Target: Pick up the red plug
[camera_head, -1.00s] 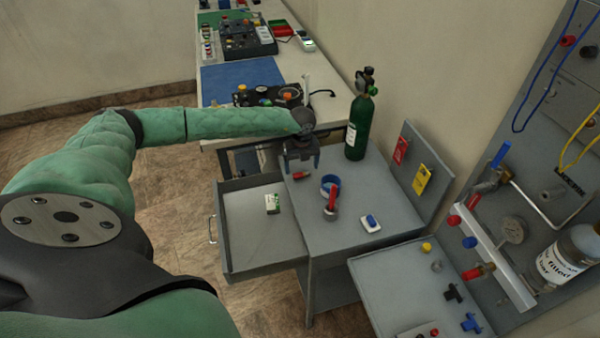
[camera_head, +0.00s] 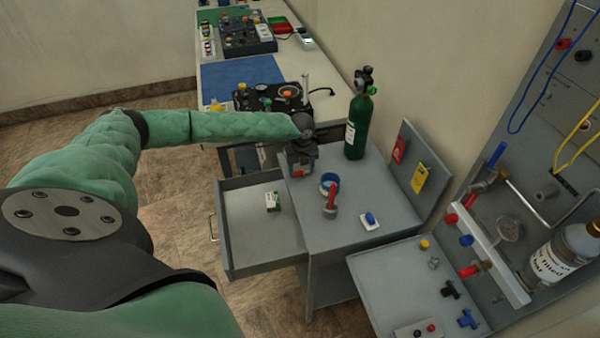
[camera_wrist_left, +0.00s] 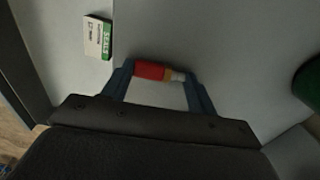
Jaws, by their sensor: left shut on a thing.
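The red plug (camera_wrist_left: 150,70) shows in the left wrist view as a short red cylinder with a brass and pale end. It lies sideways between the two blue fingers of my left gripper (camera_wrist_left: 161,75), which is shut on it. In the head view my left gripper (camera_head: 299,170) points down at the back left of the grey cart top (camera_head: 345,230). A bit of the plug (camera_head: 298,173) shows between its fingers there. I cannot tell whether the plug still touches the surface. My right gripper is not in view.
A green cylinder (camera_head: 358,125) stands right of my left gripper. A blue ring (camera_head: 326,182), a red-handled part (camera_head: 331,200) and a blue item on a white block (camera_head: 370,220) are on the cart. The open drawer (camera_head: 255,245) holds a small box (camera_head: 272,201).

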